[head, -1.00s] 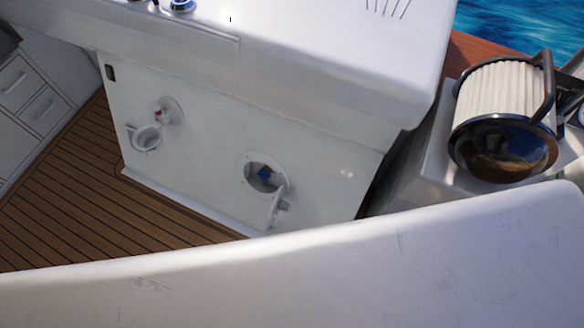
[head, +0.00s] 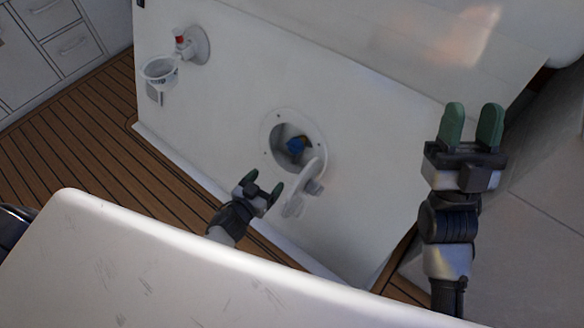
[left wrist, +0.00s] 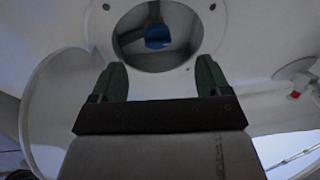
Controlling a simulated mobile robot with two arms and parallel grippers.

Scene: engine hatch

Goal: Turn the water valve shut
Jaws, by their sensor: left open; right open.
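The blue valve handle (head: 296,145) sits inside a round opening in the white panel, and it also shows in the left wrist view (left wrist: 157,37). The opening's white rim (head: 267,140) is bolted to the panel. The round white cover (head: 296,203) hangs open below right of the opening; in the left wrist view the cover (left wrist: 48,95) is at left. My left gripper (head: 264,181) is open and empty, below left of the opening and apart from the handle. In the left wrist view its fingers (left wrist: 160,70) point toward the opening. My right gripper (head: 472,115) is open and empty, far right.
A second round fitting (head: 200,46) with a red part is on the panel at upper left, with an open cup-like cover (head: 158,70) beside it. Plank flooring (head: 100,135) runs along the panel's foot. A white curved surface (head: 150,265) fills the near foreground.

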